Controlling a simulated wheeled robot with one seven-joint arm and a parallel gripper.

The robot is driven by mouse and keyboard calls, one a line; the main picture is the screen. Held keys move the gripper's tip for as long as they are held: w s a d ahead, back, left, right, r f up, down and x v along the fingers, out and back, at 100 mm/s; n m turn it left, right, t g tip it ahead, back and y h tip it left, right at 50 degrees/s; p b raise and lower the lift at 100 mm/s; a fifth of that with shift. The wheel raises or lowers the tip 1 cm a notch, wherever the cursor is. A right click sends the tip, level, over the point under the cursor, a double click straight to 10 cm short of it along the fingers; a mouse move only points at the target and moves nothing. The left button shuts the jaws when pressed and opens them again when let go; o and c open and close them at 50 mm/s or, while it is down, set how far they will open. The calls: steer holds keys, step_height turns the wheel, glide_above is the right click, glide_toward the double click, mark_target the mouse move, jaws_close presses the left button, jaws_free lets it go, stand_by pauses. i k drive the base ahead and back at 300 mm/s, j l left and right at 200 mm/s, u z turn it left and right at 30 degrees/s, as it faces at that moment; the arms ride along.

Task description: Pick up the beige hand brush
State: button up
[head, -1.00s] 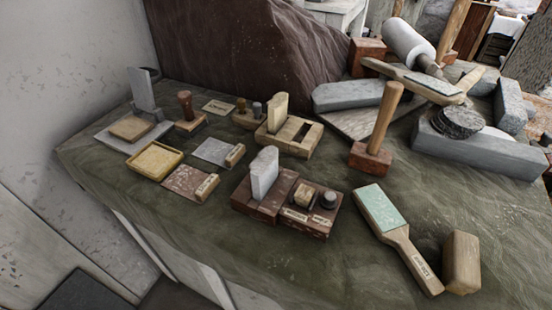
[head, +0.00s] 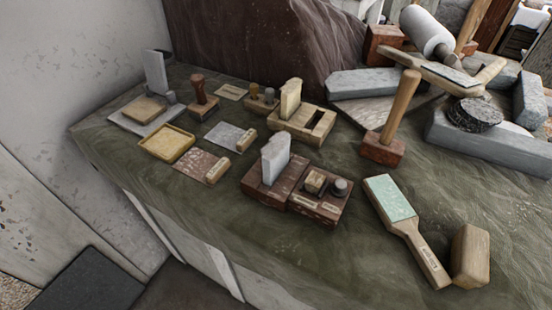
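A beige wooden paddle-shaped tool (head: 413,238) with a pale green face and a long labelled handle lies on the green-draped table (head: 330,265) at the right front. By its shape it may be the hand brush, but no bristles show and its label is too small to read. Its handle points towards the table's near side and ends close beside a wooden block (head: 470,257). My gripper is not in view.
A wooden mallet (head: 384,150) stands upright behind the paddle. Dark red wooden boxes (head: 275,190) stand to its left. Stone blocks (head: 490,145) and a roller (head: 427,32) are at the back right. Bare cloth lies in front of the boxes.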

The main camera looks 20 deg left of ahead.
mark_target(468, 268)
steer(key=k+l+u, duration=0.2)
steer(key=u, duration=0.2)
steer(key=k+l+u, duration=0.2)
steer(key=u, duration=0.2)
